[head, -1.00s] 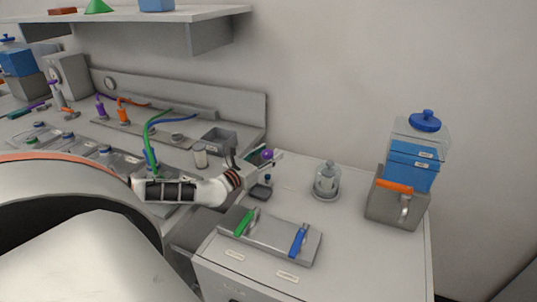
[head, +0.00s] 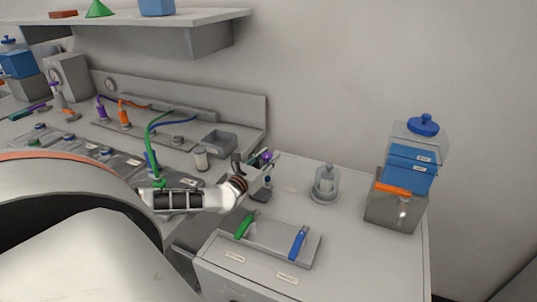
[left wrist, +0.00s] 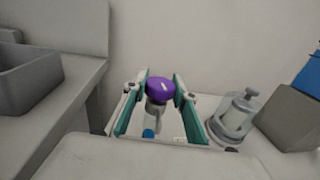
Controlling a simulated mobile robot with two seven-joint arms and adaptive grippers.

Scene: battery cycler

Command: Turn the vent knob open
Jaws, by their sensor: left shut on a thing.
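A purple knob (head: 267,157) stands on a small fitting at the left part of the right-hand bench. In the left wrist view the purple knob (left wrist: 160,88) tops a pale stem, with a small blue cap (left wrist: 148,133) below it. My left gripper (head: 263,163) reaches in from the left at the knob. In the left wrist view its teal-padded fingers (left wrist: 157,105) stand on either side of the knob and stem, and it is shut on the knob. The exact contact and any marking of the knob's angle are not clear. My right gripper is not in view.
A clear glass vessel (head: 326,185) stands right of the gripper. A grey block with an orange handle (head: 393,189) and blue boxes (head: 411,166) stand farther right. A grey plate with green and blue handles (head: 268,240) lies in front. A grey bin (head: 220,143) is behind left.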

